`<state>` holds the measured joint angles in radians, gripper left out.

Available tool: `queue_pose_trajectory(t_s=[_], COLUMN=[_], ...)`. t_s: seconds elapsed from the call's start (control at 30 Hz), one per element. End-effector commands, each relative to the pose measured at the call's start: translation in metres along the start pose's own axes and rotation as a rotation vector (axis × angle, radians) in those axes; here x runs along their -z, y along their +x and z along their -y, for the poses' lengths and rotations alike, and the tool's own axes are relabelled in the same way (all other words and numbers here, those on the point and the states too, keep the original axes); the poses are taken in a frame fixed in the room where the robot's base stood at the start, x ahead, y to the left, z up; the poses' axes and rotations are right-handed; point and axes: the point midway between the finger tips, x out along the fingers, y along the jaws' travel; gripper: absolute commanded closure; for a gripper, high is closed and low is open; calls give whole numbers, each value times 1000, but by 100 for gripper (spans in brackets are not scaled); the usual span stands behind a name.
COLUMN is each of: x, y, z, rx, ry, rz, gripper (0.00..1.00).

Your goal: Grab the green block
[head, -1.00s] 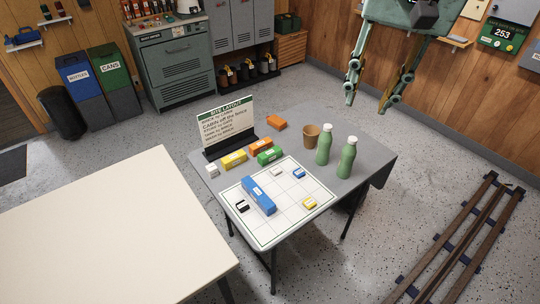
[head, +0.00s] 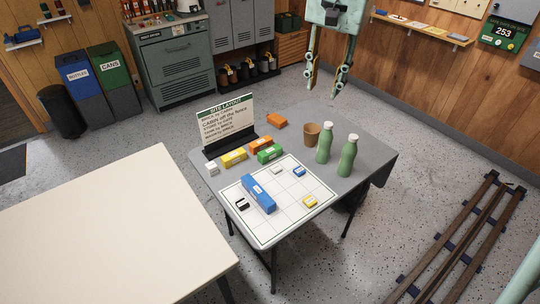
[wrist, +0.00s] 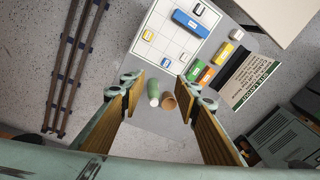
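The green block (head: 269,154) lies on the grey table (head: 374,165), just behind the white grid sheet (head: 290,211) and in front of an orange block (head: 260,145). In the wrist view the green block (wrist: 192,70) shows beside the right finger, below the blue block. My gripper (head: 324,88) hangs in the air beyond and above the table's far side, away from the block.
Two green bottles (head: 324,144) (head: 347,157) and a brown cup (head: 311,134) stand right of the block. A yellow block (head: 233,159) and a sign (head: 226,120) are to its left. A long blue block (head: 259,194) lies on the grid.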

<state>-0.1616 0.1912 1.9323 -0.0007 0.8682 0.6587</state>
Motion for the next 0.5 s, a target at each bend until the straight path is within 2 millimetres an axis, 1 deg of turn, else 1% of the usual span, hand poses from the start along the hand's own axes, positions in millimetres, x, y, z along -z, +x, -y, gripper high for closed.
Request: queue_pose_trajectory(t_s=[0.03,0.5], x=[5,40], y=[9,81], z=[7,65], rx=[-3,-26], ry=[9,109], rz=[5,37], gripper=[70,70])
